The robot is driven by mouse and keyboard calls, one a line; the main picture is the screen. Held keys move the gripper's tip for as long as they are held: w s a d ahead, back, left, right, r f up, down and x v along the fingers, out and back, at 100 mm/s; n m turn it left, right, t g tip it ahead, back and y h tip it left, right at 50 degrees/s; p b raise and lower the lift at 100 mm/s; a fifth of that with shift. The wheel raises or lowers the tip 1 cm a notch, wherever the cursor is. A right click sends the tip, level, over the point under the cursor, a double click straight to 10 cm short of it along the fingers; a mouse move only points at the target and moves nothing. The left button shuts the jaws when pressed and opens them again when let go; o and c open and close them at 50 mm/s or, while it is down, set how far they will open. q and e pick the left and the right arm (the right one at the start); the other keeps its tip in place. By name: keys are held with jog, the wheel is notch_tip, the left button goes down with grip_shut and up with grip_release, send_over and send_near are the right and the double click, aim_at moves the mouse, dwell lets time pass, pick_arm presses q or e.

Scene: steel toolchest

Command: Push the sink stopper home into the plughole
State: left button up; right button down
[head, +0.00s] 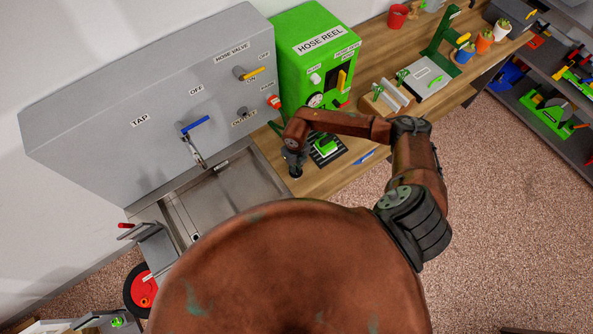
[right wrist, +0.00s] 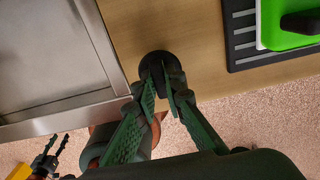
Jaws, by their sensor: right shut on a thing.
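My right gripper (head: 294,166) is over the wooden counter just right of the sink, pointing down. In the right wrist view its fingers (right wrist: 163,88) are shut on a round black stopper (right wrist: 156,60), which appears at or just above the wood; I cannot tell whether it touches. The fingers hide part of it. The steel sink (head: 240,190) lies to the left. A small dark round spot (head: 196,237) near its front left may be the plughole. At the lower left of the wrist view, a small dark pronged shape (right wrist: 48,150) may be my left gripper; its state is unclear.
A grey housing (head: 140,90) with a blue-handled tap (head: 195,124) stands behind the sink. The green hose reel box (head: 305,50) is at the back. A black ribbed mat (right wrist: 243,40) with a green item lies right of the stopper. The sink's rim borders the counter.

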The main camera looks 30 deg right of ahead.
jog(key=shift+r+p, duration=0.45)
jog(key=shift+r, duration=0.25)
dwell(0.6)
jog(key=shift+r+p, duration=1.2)
jog(key=shift+r, duration=0.65)
